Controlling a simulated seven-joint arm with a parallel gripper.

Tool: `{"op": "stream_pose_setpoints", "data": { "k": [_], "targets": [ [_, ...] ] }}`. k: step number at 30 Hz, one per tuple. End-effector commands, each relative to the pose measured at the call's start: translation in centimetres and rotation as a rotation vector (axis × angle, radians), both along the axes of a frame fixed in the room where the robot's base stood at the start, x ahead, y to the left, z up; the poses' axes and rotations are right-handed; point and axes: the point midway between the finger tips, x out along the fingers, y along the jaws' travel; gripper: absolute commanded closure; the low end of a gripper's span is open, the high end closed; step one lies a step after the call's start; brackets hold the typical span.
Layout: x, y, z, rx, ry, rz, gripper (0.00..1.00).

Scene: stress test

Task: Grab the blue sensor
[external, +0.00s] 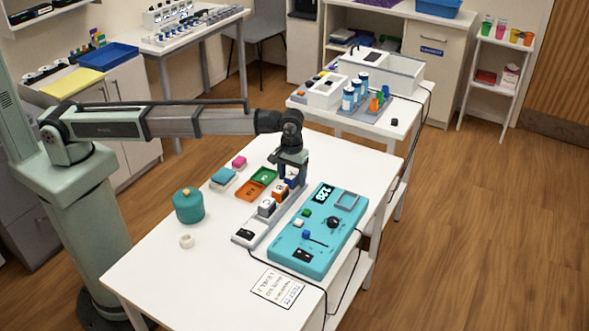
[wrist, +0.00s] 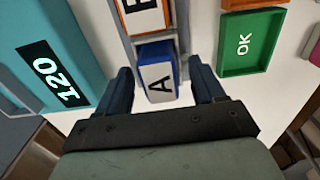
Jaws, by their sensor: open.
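The blue sensor (wrist: 158,73) is a blue block with a white face lettered A, at the end of a grey rack (wrist: 172,22) in the wrist view. In the external view it is mostly hidden behind my gripper (external: 290,172), with a bit of blue showing. My gripper points down over that end of the rack. In the wrist view its two dark fingers are apart, one on each side of the blue sensor, with visible gaps. Whether the fingertips are down at its height is hard to tell.
An orange sensor (external: 280,191) and a grey one (external: 266,207) sit in the same rack. A teal tester (external: 318,238) with a lit display stands right of it. Green (external: 264,176) and orange (external: 249,190) trays lie left. A teal jar (external: 188,206) stands farther left.

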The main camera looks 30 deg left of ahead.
Motion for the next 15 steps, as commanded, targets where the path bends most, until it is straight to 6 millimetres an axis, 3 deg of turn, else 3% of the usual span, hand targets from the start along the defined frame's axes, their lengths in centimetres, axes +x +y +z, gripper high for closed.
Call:
{"op": "stream_pose_setpoints", "data": {
  "k": [2, 15],
  "targets": [
    [-0.01, -0.01, 0.03, 0.000, 0.000, 0.000, 0.32],
    [-0.01, 0.00, 0.06, 0.000, 0.000, 0.000, 0.73]
  ]
}}
